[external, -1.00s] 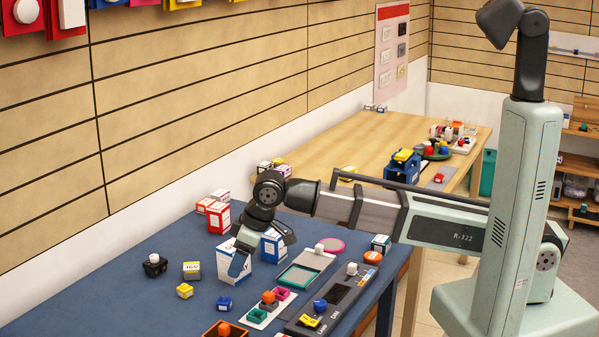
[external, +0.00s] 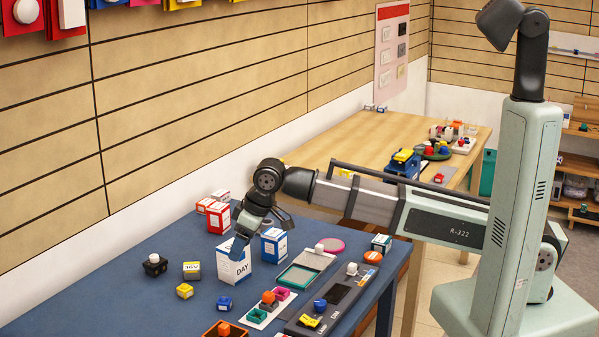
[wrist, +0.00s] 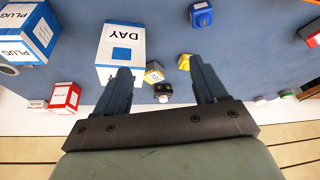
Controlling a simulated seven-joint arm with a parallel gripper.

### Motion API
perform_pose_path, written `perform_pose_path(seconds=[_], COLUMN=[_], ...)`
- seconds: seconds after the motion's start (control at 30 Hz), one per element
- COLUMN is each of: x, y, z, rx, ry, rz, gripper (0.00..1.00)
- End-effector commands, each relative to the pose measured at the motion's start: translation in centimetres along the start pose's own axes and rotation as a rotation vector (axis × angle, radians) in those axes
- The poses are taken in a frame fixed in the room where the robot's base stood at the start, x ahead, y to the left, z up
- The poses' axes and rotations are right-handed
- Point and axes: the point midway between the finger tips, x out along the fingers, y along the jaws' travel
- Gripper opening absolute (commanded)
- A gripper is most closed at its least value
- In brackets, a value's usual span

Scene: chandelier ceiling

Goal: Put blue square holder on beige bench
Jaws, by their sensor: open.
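A small blue square piece (external: 224,303), likely the blue square holder, sits on the blue table near its front-left part. It also shows at the top of the wrist view (wrist: 201,14). The beige bench (external: 340,147) stands behind the blue table. My gripper (external: 238,246) is over the blue table, close to the white-and-blue DAY box (external: 234,270). In the wrist view my gripper (wrist: 160,70) has its fingers spread with nothing held between them. The blue piece lies beyond the fingertips, apart from them.
Yellow blocks (external: 185,291) and a black block with a white knob (external: 154,265) lie left of the DAY box. Red-and-white boxes (external: 218,217) stand behind it. Trays and holders crowd the table's right side. A blue rack with a yellow piece (external: 402,165) stands on the bench.

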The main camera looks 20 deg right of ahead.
Motion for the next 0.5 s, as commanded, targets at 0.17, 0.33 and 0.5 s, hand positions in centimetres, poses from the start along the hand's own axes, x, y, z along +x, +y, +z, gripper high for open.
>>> perform_pose_path(seconds=[0.17,0.33,0.5], x=[0.7,1.1,1.1], y=[2.6,3.1,2.2], z=[-2.3,-3.4,-3.7], rx=[0.059,-0.008,-0.155], ry=[-0.016,-0.065,-0.091], rz=[-0.035,-0.119,-0.192], gripper=[0.71,0.71,0.71])
